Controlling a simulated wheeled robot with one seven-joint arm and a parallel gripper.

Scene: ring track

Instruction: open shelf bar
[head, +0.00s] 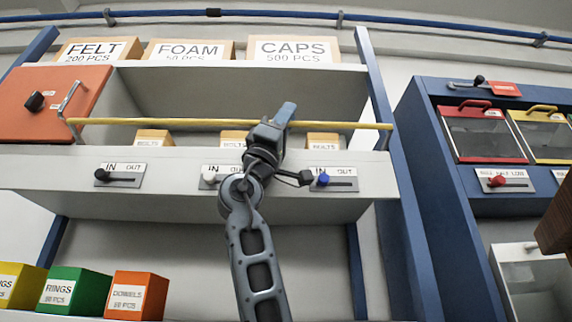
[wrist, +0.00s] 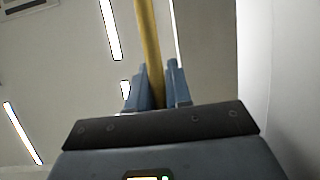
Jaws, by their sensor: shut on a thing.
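The yellow shelf bar (head: 180,121) runs across the front of the open shelf in the head view, from the orange door at left to the right post. My gripper (head: 285,113) is at the bar, right of its middle. In the wrist view the bar (wrist: 149,45) passes between the two blue fingers of my gripper (wrist: 157,90), which are shut on it. Below the bar, the shelf front carries three IN/OUT slide latches: one with a black knob (head: 101,174), one with a white knob (head: 209,178) and one with a blue knob (head: 323,179). My arm partly hides the middle latch plate.
Small labelled boxes (head: 154,138) stand behind the bar. An orange door (head: 45,104) is at left. FELT, FOAM and CAPS boxes (head: 293,49) sit on top. A blue cabinet (head: 440,180) with red and yellow bins stands at right. Coloured boxes (head: 80,291) are low at left.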

